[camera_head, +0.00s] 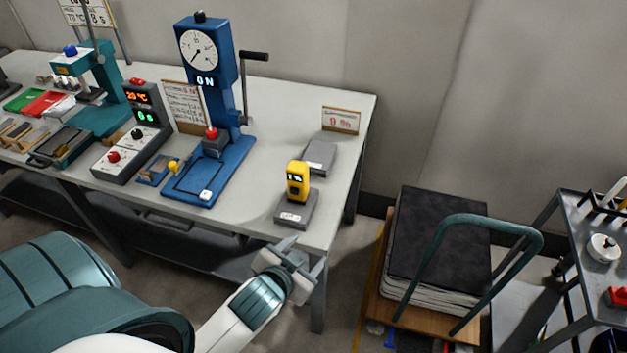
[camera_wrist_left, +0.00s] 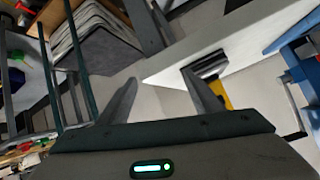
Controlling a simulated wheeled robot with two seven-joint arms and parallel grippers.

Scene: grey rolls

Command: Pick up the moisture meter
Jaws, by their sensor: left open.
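The moisture meter (camera_head: 298,182) is yellow with a dark display. It stands upright on a small grey block (camera_head: 296,212) near the front right corner of the table. In the left wrist view a yellow piece of the meter (camera_wrist_left: 228,99) shows behind a finger, partly hidden. My left gripper (camera_head: 301,258) is open and empty. It is in front of the table's front edge, below the meter in the head view and apart from it. In the left wrist view the two fingers of my left gripper (camera_wrist_left: 160,95) are spread with nothing between them. My right gripper is not seen.
The table (camera_head: 270,100) also holds a blue press with a dial (camera_head: 210,90), a control box (camera_head: 130,145), a second grey block (camera_head: 319,157) and a small sign (camera_head: 341,120). A cart with stacked dark sheets (camera_head: 437,240) stands right of the table. A metal shelf (camera_head: 565,230) is farther right.

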